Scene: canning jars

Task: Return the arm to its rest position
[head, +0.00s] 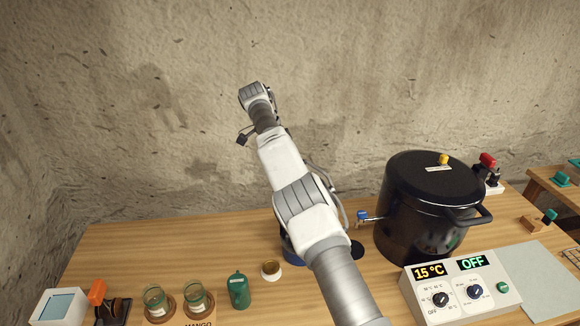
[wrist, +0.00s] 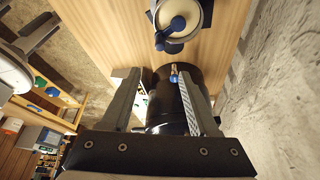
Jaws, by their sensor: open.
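My arm (head: 310,215) reaches up from the bottom of the head view, across the table and in front of the wall. Its far end is raised well above the tabletop; the fingers cannot be made out clearly there. In the wrist view my gripper (wrist: 157,77) has its two grey fingers spread apart, with nothing held between them. The black pot (wrist: 172,122) shows behind and between the fingers, apart from them as far as I can tell. In the head view the pot (head: 425,225) stands lidded to the right of my arm.
A control box (head: 455,290) reading 15 °C and OFF stands before the pot. Glass jars (head: 157,303), a green container (head: 238,290) and a small gold-rimmed cup (head: 270,270) line the front left. A blue-based item is partly hidden behind my arm. The table's back left (head: 180,250) is clear.

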